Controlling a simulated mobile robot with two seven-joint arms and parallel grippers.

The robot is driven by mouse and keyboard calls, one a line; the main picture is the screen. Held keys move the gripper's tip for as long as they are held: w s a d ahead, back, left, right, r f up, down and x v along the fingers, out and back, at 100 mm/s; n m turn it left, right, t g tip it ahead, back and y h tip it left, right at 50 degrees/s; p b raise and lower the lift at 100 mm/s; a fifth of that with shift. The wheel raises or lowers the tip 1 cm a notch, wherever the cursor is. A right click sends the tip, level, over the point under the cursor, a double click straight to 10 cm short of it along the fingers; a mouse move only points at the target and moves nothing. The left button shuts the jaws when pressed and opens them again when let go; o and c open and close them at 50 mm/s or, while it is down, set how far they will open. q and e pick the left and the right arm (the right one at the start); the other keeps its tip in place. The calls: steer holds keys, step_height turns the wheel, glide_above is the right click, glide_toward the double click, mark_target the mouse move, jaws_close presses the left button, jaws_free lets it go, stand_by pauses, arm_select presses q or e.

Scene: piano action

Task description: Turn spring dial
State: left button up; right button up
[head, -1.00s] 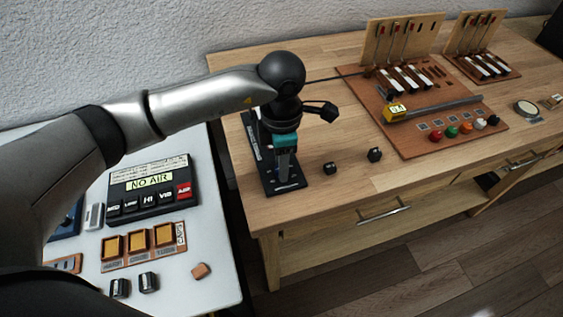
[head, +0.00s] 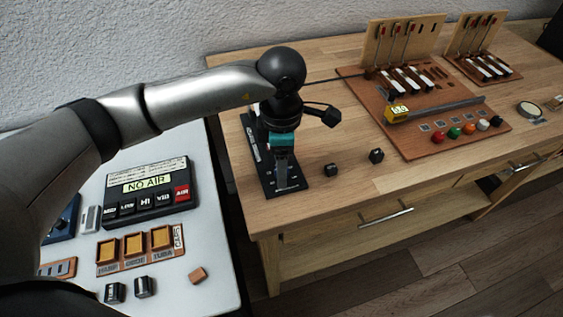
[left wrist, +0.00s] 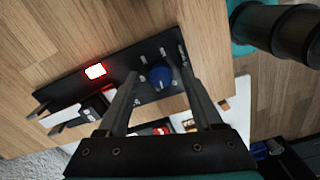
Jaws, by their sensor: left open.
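A blue round dial (left wrist: 160,76) sits on a black panel (left wrist: 60,95), with pale marks around it, in the left wrist view. My left gripper (left wrist: 160,66) is open, with one finger on either side of the dial. I cannot tell whether the fingers touch it. In the head view, my left gripper (head: 284,180) points down over the front part of the black panel (head: 254,143), near the wooden bench's left edge. The gripper hides the dial there. A red light (left wrist: 95,71) glows on the panel. My right gripper is not in view.
Two small black blocks (head: 376,156) lie on the bench (head: 330,215) right of the panel. A brown board (head: 430,120) with levers, a yellow gauge (head: 397,112) and coloured knobs stands farther right.

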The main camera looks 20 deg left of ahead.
arm_select(q)
step_height(320, 180, up, 15)
steer(key=p, duration=0.2)
steer(key=shift+r, duration=0.15)
stand_by(0.8)
step_height(320, 180, down, 15)
steer(key=n+p, duration=0.1)
steer(key=n, duration=0.5)
steer(key=n+p, duration=0.2)
steer(key=n, duration=0.5)
steer(key=shift+f+n, duration=0.2)
steer(key=shift+n, duration=0.1)
jaws_close()
